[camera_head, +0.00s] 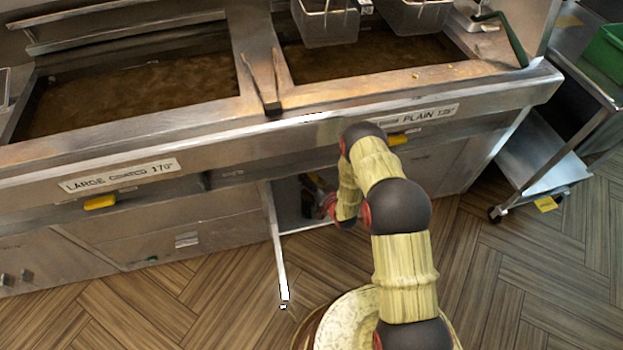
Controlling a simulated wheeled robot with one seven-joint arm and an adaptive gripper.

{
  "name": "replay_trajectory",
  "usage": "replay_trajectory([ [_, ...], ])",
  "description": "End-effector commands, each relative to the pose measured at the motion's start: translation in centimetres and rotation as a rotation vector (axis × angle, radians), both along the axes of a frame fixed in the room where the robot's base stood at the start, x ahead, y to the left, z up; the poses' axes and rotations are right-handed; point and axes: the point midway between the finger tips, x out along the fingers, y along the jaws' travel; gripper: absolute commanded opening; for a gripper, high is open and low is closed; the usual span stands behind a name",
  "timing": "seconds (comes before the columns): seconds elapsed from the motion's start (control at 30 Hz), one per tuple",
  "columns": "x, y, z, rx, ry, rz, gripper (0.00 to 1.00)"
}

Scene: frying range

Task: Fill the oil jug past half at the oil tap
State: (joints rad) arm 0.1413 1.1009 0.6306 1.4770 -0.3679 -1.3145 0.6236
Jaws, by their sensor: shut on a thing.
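My arm reaches down over the front of the fryer and into an open cabinet (292,215) below the middle of the range. My gripper (318,190) is in the shadow of this opening, small and mostly hidden. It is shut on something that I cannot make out. An open cabinet door (275,240) stands out from the left side of the opening, seen nearly edge-on. I cannot make out the oil jug, the oil tap or any oil level in the dark opening.
Two oil vats, left (130,95) and right (375,60), lie above. Fry baskets (325,25) hang over the right one. Tongs (268,90) rest on the divider. A steel cart (540,160) with a green bin (608,50) stands right. The wooden floor (160,315) is clear.

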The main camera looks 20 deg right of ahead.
Motion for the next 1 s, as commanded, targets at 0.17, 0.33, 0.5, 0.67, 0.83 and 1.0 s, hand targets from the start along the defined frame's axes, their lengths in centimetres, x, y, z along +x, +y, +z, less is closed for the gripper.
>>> replay_trajectory([
  [0.17, 0.0, -0.02, -0.02, 0.0, 0.001, -0.001, 0.31],
  [0.33, 0.01, -0.02, 0.02, -0.012, 0.001, -0.001, 0.31],
  [0.5, 0.0, 0.03, 0.11, -0.068, 0.001, -0.001, 0.31],
  [0.67, 0.0, 0.16, 0.14, -0.168, 0.001, 0.001, 0.31],
  [0.83, -0.02, 0.22, 0.14, -0.299, 0.001, 0.0, 0.31],
  [1.0, 0.03, 0.29, 0.15, -0.423, -0.001, 0.001, 0.31],
])
